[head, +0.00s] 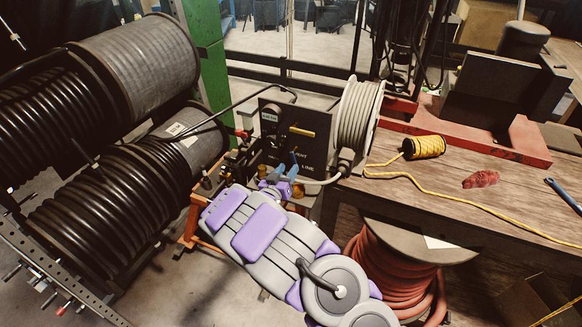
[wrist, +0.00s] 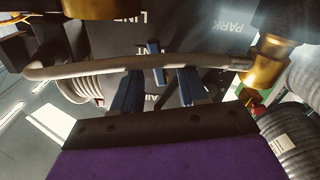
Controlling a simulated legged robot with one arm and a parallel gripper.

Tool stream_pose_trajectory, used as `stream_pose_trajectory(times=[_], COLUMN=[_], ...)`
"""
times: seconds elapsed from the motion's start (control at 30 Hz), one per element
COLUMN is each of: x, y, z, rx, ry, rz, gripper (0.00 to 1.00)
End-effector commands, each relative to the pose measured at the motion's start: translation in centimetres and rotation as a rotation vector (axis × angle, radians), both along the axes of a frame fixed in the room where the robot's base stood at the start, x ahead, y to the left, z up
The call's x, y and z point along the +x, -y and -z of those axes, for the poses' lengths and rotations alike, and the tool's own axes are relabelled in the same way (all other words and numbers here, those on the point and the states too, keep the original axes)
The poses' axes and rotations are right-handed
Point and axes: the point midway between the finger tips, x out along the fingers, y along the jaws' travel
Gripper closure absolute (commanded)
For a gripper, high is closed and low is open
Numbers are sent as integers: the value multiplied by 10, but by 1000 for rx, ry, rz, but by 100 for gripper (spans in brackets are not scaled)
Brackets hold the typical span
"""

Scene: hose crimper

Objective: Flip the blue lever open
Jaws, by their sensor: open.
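The blue lever (wrist: 153,47) stands in the middle of the wrist view, against a dark panel with white lettering. It lies between the lines of my two blue fingers and beyond their tips. My gripper (wrist: 160,82) is open, with a gap between the fingers and nothing held. In the head view my gripper (head: 279,177) is at the front of the dark panel (head: 291,137), close to small blue parts that are hard to tell apart. A grey hose (wrist: 95,68) crosses the wrist view by the fingertips; I cannot tell whether they touch.
A brass fitting (wrist: 264,62) is at the hose's right end in the wrist view. A pale hose reel (head: 357,118) stands right of the panel. Large black hose coils (head: 90,215) fill the left. A wooden bench (head: 455,205) carries a yellow cord spool (head: 425,147).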

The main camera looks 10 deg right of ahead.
Motion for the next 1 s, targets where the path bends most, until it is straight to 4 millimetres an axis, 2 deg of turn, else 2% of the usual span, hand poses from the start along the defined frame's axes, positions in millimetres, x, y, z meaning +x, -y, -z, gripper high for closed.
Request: stream_pose_trajectory(times=[0.1,0.3,0.67,1.0], x=[13,26,29,29], y=[11,19,20,20], z=[2,0,0,0], rx=[2,2,-2,-1], ry=[-1,0,-1,-1], rz=[1,0,-1,-1], gripper=[57,57,57,89])
